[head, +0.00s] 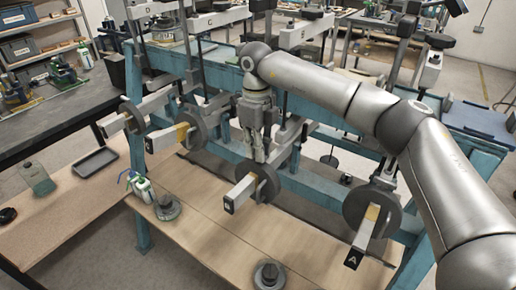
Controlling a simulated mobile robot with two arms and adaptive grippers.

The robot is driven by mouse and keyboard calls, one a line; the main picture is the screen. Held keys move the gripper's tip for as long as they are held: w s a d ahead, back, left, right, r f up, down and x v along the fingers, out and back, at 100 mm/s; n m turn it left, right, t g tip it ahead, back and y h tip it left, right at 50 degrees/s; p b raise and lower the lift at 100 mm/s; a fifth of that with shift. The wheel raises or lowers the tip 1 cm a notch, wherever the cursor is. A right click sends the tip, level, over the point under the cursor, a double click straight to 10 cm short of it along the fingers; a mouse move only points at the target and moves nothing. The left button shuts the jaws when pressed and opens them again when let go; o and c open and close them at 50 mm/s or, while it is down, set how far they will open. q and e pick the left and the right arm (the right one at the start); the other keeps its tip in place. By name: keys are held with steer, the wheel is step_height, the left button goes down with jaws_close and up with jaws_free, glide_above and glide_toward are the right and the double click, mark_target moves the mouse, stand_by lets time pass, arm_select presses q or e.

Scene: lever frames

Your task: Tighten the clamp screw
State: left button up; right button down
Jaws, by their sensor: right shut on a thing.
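My right gripper (257,155) points down in the middle of the head view, with its fingers at the top of a grey disc weight (268,181) on a lever arm (240,193). It is shut on what I take to be the clamp screw there. The screw itself is hidden between the fingers, so its turn cannot be seen. The lever's end toward the viewer is pale, with a dark tip. My left gripper is not in view.
Similar levers with discs stand at the left (190,131) and right (372,211) on the blue frame (310,185). Loose round weights (268,275) and a green-and-white bottle (141,188) stand on the wooden bench (215,235). A grey tray (95,162) lies at the left.

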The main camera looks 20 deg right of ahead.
stand_by(0.4)
steer(key=c, duration=1.5)
jaws_free()
steer(key=r, duration=0.8)
steer(key=w+r, duration=0.1)
steer(key=r, duration=0.3)
